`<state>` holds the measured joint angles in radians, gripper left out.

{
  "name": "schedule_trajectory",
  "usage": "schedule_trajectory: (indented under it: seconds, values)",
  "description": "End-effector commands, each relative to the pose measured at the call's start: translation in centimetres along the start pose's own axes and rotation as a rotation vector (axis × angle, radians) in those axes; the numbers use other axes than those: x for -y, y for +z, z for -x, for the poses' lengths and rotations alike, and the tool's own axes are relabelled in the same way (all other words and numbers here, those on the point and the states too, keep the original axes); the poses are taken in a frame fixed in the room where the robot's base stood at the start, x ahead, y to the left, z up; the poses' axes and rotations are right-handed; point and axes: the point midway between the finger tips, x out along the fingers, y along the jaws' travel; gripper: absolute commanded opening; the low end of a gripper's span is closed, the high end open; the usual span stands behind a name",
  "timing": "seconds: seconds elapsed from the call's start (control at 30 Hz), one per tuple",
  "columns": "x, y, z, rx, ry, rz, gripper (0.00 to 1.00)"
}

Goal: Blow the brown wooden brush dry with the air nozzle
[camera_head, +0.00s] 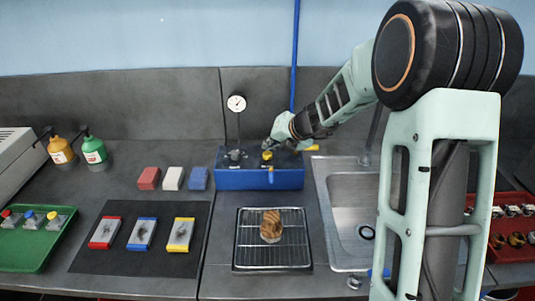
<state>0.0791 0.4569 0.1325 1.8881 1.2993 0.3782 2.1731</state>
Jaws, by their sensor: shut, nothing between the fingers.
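A brown wooden brush (271,222) with a pale lower end rests on the wire rack (243,262) in front of the blue box. The blue box (232,180) carries a round white gauge (236,103) on a stem, a dark knob (235,155) and a yellow knob (267,156). A small blue part (271,176) on its front, below the yellow knob, may be the air nozzle; it is too small to tell. My gripper (272,146) is shut and empty, just above the yellow knob. I cannot tell whether it touches the knob.
A steel sink (347,190) lies right of the rack, partly behind my arm. Red (149,178), white (173,178) and blue (198,178) blocks stand left of the box. A dark mat (150,262) holds three colour-edged blocks. A green tray (30,250) and two bottles are farther left.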

Motion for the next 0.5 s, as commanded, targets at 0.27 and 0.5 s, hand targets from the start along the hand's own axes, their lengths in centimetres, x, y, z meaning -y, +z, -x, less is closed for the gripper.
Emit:
schedule_trajectory:
  seconds: [0.27, 0.5]
  values:
    - [0.48, -0.48, -0.63, -0.001, -0.001, 0.0, 0.0]
    - [0.44, -0.44, -0.58, 0.0, 0.0, 0.0, 0.0]
